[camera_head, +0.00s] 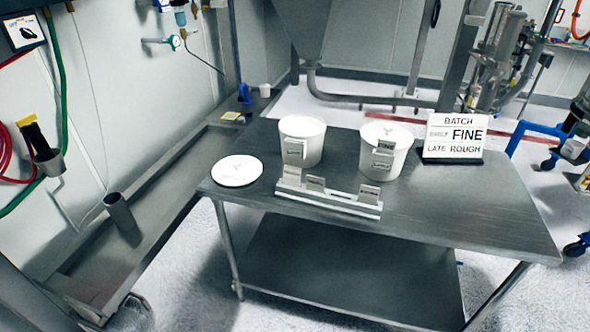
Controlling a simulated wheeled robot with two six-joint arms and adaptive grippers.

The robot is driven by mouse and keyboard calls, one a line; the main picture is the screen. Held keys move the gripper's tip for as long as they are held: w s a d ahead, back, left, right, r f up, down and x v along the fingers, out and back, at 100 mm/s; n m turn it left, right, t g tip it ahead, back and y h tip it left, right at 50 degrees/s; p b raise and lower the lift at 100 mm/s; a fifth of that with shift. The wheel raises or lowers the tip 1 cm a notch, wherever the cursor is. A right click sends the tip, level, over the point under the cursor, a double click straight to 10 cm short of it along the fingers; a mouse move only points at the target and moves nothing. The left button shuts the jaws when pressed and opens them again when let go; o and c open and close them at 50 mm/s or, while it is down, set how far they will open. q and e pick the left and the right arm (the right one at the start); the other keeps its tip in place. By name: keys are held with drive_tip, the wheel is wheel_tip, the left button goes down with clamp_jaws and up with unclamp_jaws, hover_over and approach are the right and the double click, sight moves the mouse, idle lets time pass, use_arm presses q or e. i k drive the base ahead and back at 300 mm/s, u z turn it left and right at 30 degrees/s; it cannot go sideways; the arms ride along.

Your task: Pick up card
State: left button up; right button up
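Several small cards stand in a pale rack (342,199) near the front edge of the metal table. A left card (292,175) and a middle card (315,184) stand close together. A right card (369,194) stands apart at the other end. A left white tub (312,135) carries a grey card (295,148) on its front. A right white tub (401,155) carries a card (382,161) low on its front and a darker one (386,146) at its rim. The card print is too small to read surely. Neither gripper shows.
The metal table (480,215) has free room at its right front. A round white lid (237,171) lies at its left end. A sign (455,135) reading BATCH, FINE, LATE ROUGH stands at the back right. A grey bench (165,190) runs along the left wall.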

sight(291, 175)
drive_tip(key=z, duration=0.2)
drive_tip(key=i, duration=0.75)
drive_tip(key=u, duration=1.4)
